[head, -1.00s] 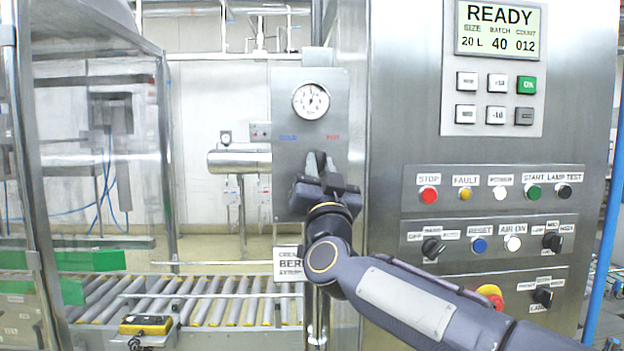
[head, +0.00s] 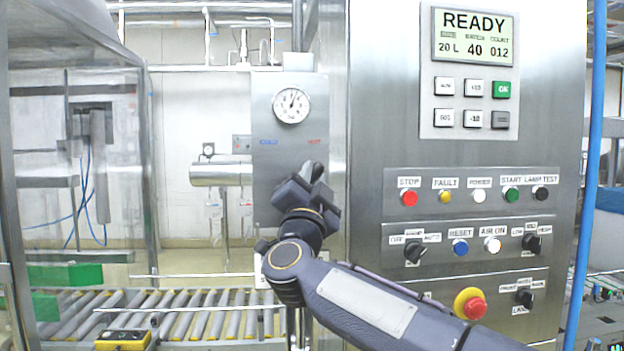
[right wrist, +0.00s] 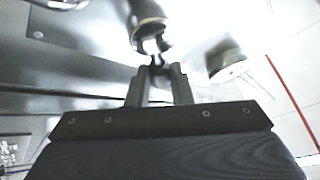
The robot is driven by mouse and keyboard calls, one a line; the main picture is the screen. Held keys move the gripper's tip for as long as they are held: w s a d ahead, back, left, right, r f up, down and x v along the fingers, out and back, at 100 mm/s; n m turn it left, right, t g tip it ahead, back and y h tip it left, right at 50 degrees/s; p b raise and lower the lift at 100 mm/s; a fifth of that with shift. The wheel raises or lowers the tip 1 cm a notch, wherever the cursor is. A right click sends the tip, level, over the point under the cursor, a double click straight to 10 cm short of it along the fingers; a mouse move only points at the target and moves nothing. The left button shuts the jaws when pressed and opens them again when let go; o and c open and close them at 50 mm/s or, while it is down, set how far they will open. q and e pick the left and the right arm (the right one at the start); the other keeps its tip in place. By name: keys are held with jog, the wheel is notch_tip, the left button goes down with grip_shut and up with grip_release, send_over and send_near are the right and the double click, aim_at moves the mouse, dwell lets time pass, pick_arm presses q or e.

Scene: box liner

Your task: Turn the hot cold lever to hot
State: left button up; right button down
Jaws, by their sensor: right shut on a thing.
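A metal panel (head: 262,205) carries a round dial gauge (head: 291,105), with a blue COLD label (head: 268,141) at left and a red HOT label (head: 314,142) at right. My right gripper (head: 313,172) is in front of the panel, its fingers tilted up and right, below the HOT label. The lever is hidden behind the gripper in the head view. In the right wrist view, the gripper (right wrist: 158,72) is shut on a small shiny part, taken to be the lever (right wrist: 155,48), below a dark rounded fitting (right wrist: 146,14). My left gripper is not in view.
A control cabinet (head: 365,130) with buttons, knobs and a READY display (head: 473,37) stands close at right. A red emergency stop (head: 470,303) sticks out near my right forearm. A roller conveyor (head: 190,305) runs at lower left, beside a clear-walled enclosure (head: 70,150).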

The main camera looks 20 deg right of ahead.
jog(key=shift+f, duration=0.15)
jog(key=c, duration=1.3)
grip_release()
jog(key=b+v, duration=0.2)
jog(key=v, duration=0.5)
jog(key=shift+s+a, duration=0.2)
jog(key=shift+s, duration=0.1)
jog(key=shift+f, duration=0.1)
